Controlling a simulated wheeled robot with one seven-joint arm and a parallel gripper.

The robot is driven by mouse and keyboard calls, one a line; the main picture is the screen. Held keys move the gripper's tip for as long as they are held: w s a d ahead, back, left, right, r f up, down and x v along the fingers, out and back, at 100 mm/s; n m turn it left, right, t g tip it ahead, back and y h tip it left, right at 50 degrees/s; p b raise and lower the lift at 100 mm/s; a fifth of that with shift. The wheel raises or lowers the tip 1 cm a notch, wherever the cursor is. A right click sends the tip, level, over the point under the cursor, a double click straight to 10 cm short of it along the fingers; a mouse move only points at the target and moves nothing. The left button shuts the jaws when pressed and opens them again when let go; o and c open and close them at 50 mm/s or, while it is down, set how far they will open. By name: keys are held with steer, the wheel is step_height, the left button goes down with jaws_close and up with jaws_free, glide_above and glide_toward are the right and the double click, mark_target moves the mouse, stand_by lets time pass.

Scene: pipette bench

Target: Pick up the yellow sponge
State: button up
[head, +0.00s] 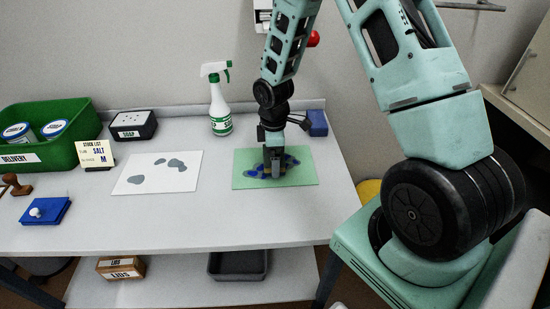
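I cannot make out a clear yellow sponge in the head view. My gripper (273,160) points straight down over a green board (245,180) on the right part of the table. The board bears dark blue stains (291,163) with small yellowish marks around the fingers. The fingers are small and dark here, so I cannot tell whether they are open, shut or holding something. A blue block (317,123) lies behind the board, right of my wrist.
A spray bottle (219,105), a black box (133,126), a white board with grey stains (157,173) and a green bin (75,145) stand left. A blue pad (46,210) lies front left. A yellow object (368,191) shows beyond the table's right edge.

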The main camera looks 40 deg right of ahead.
steer(key=shift+f, duration=0.1)
steer(key=c, duration=0.9)
steer(key=shift+o, duration=0.2)
step_height(320, 180, up, 10)
steer(key=o, duration=0.5)
steer(key=c, duration=0.4)
steer(key=shift+c, duration=0.2)
